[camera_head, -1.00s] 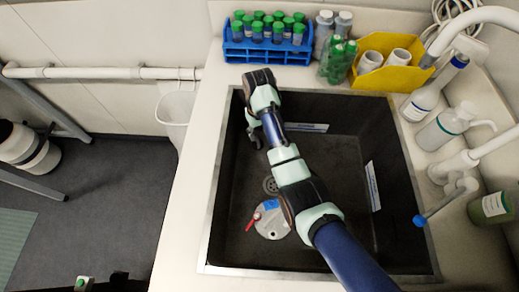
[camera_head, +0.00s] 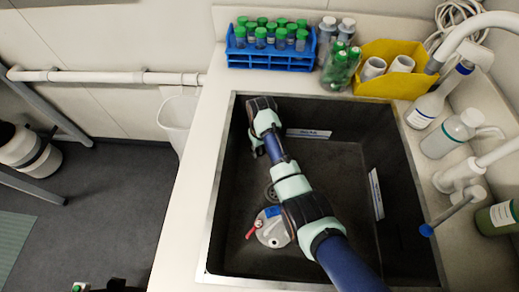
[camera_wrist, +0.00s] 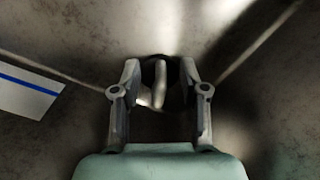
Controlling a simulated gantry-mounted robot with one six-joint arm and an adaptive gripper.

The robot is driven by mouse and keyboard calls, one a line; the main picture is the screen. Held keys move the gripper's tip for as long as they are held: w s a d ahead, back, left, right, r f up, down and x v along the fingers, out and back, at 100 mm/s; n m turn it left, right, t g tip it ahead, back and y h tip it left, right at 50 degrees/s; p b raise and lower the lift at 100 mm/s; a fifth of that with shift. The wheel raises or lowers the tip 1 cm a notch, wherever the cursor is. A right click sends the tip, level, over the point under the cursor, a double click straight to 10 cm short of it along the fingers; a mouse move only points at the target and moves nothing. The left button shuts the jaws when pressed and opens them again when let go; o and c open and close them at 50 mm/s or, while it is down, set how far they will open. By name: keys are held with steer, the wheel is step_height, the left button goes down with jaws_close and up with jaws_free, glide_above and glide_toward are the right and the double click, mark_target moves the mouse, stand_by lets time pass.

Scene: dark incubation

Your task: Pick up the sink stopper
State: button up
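My gripper (camera_wrist: 158,68) is open in the wrist view, with its two fingers spread apart. A small dark round piece with a pale loop, which looks like the sink stopper (camera_wrist: 160,84), shows between the fingers near their tips. Whether the fingers touch it is unclear. It lies where the sink's surfaces meet in a corner. In the head view my arm reaches down into the far left part of the dark sink (camera_head: 335,240), and the wrist hides the stopper.
A round metal piece with a red handle (camera_head: 271,231) lies on the sink floor near the drain (camera_head: 270,193). A blue tube rack (camera_head: 270,62), yellow bin (camera_head: 393,85) and bottles (camera_head: 458,134) stand around the rim. The faucet (camera_head: 462,172) is at right. The sink's right side is clear.

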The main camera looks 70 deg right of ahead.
jaws_close()
step_height(320, 180, up, 20)
steer(key=p, duration=1)
steer(key=shift+r, duration=0.1)
